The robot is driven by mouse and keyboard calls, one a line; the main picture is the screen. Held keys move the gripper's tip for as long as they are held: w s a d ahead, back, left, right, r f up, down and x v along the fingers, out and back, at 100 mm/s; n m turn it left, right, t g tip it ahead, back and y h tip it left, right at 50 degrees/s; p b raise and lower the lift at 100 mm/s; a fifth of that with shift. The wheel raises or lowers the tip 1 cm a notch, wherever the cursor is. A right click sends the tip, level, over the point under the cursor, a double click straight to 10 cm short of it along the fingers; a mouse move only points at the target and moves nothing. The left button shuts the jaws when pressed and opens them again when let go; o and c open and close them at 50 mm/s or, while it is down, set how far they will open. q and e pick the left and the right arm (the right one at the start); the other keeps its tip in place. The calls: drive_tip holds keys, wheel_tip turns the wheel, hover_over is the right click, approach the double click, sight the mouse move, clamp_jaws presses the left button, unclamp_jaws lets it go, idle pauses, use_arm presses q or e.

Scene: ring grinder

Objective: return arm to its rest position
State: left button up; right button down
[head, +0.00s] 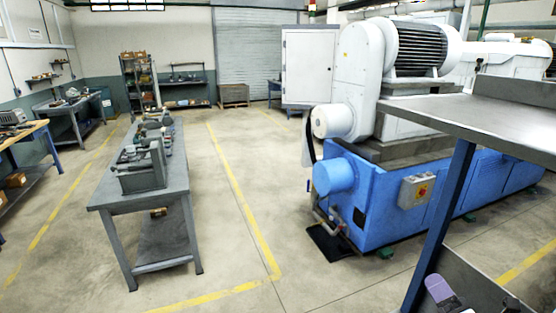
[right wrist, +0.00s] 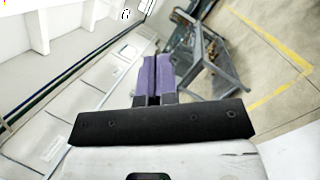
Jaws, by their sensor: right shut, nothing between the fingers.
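My right gripper (head: 438,288) shows only partly at the bottom right edge of the head view, low beside the dark leg of a metal table. In the right wrist view my right gripper's two purple fingers (right wrist: 156,76) lie side by side, shut, with nothing between them. They stick out past a black plate and point out over the room. My left gripper is in neither view.
A metal-topped table (head: 480,105) stands close on the right, with a lower shelf (head: 468,281). The blue and white grinder (head: 400,215) stands behind it. A grey workbench (head: 120,195) with tools is at left. Bare floor (head: 215,190) lies between.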

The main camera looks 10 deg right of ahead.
drive_tip(key=s+a+f+m+g+h, duration=0.1)
drive_tip(key=s+f+m+g+h, duration=0.35)
drive_tip(key=f+m, duration=0.4)
drive_tip(key=s+a+f+m+g+h, duration=0.1)
drive_tip(key=s+f+m+g+h, duration=0.4)
drive_tip(key=m, duration=0.7)
drive_tip(key=s+a+f+m+g+y, duration=0.2)
drive_tip(key=s+a+f+g+y, duration=0.15)
drive_tip(key=s+a+f, duration=0.45)
drive_tip(key=s+a+f+m+g+y, duration=0.3)
drive_tip(key=s+a+f+g, duration=0.2)
drive_tip(key=s+f, duration=0.65)
drive_tip(key=w+p+v, duration=0.2)
drive_tip(key=p+v, duration=0.8)
drive_tip(key=v, duration=0.1)
drive_tip(key=w+r+p+v, duration=0.1)
drive_tip(key=p+v, duration=0.9)
drive_tip(key=v, duration=0.1)
drive_tip(key=shift+w+a, duration=0.25)
drive_tip(key=shift+w, duration=0.2)
drive_tip(key=shift+n, duration=0.25)
